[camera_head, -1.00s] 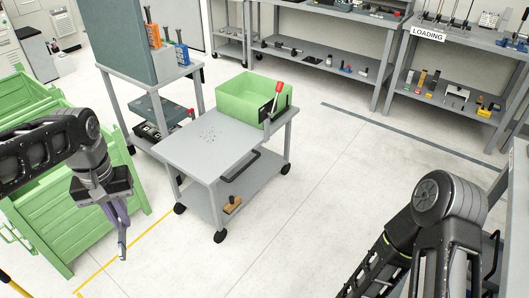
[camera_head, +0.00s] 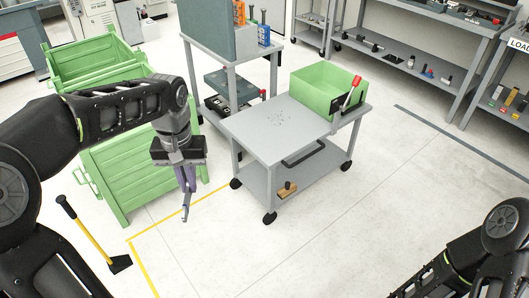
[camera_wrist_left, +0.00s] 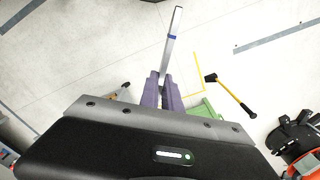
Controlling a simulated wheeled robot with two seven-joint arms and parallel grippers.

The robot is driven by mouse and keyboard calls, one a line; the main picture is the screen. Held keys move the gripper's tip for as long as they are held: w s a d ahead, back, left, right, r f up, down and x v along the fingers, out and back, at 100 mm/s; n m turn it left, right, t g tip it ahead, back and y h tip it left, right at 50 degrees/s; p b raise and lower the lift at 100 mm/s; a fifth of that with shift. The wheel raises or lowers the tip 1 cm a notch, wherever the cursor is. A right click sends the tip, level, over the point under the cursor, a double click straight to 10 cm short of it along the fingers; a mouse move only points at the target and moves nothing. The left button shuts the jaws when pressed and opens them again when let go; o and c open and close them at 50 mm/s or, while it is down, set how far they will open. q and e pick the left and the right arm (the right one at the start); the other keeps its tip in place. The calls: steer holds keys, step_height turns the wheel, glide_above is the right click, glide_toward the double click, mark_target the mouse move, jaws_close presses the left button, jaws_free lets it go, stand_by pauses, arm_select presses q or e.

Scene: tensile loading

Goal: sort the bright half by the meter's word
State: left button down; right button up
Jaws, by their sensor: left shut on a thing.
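My left gripper (camera_head: 187,184) is shut on a slim silver metal piece (camera_head: 185,212), which hangs down from its purple fingers over the open floor, left of the grey cart. In the left wrist view the fingers (camera_wrist_left: 164,84) pinch one end of the silver piece (camera_wrist_left: 173,45), a flat bright bar with a blue band near its middle. I cannot make out a meter. My right arm shows at the lower right; its gripper is out of view.
The grey cart (camera_head: 255,134) carries a green bin (camera_head: 318,90) and a red-handled tool (camera_head: 351,93). Large green crates (camera_head: 130,178) stand at left. A yellow-handled tool (camera_head: 92,236) lies by a yellow floor line. Shelves (camera_head: 430,42) line the back. Floor at front centre is clear.

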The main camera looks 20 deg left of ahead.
arm_select(q)
steer(key=w+d+f+m, duration=0.1)
steer(key=w+d+f, duration=0.1)
steer(key=d+f, duration=0.4)
steer(key=w+d+f+m, duration=0.2)
steer(key=d+f, duration=0.4)
steer(key=f, duration=1)
steer(key=shift+w+f+m, duration=0.15)
steer(key=shift+w+m, duration=0.15)
steer(key=shift+w, duration=0.55)
